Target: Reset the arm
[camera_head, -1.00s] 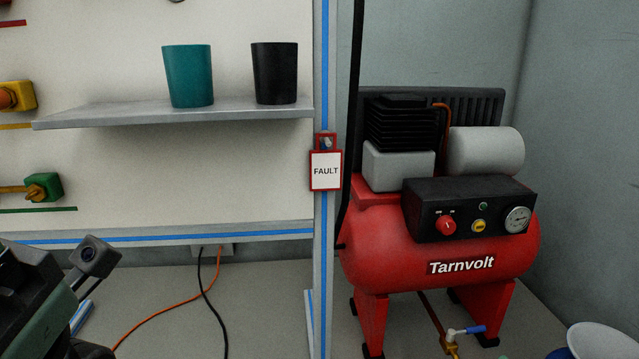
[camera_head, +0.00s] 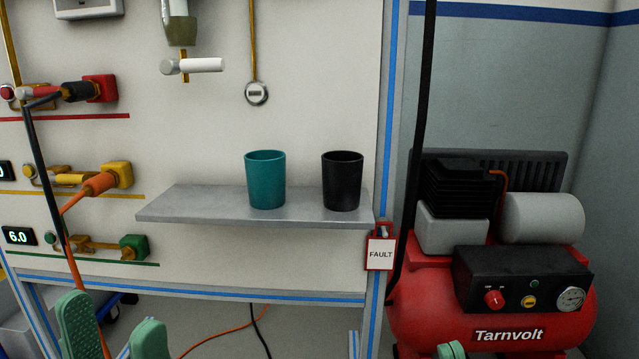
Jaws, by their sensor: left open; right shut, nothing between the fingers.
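My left gripper (camera_head: 112,314) shows at the bottom left with two green padded fingers, spread apart and empty. An orange hose passes behind and between them. My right gripper (camera_head: 451,350) shows only as a small green tip at the bottom edge, in front of the red compressor; it is shut, and the rest is below the frame. Neither gripper touches anything that I can see.
A panel shelf (camera_head: 190,203) holds a teal cup (camera_head: 266,180) and a black cup (camera_head: 342,182). Hose fittings (camera_head: 100,184) line the panel's left side. A FAULT tag (camera_head: 380,254) hangs on the post. The red compressor (camera_head: 440,305) stands at right.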

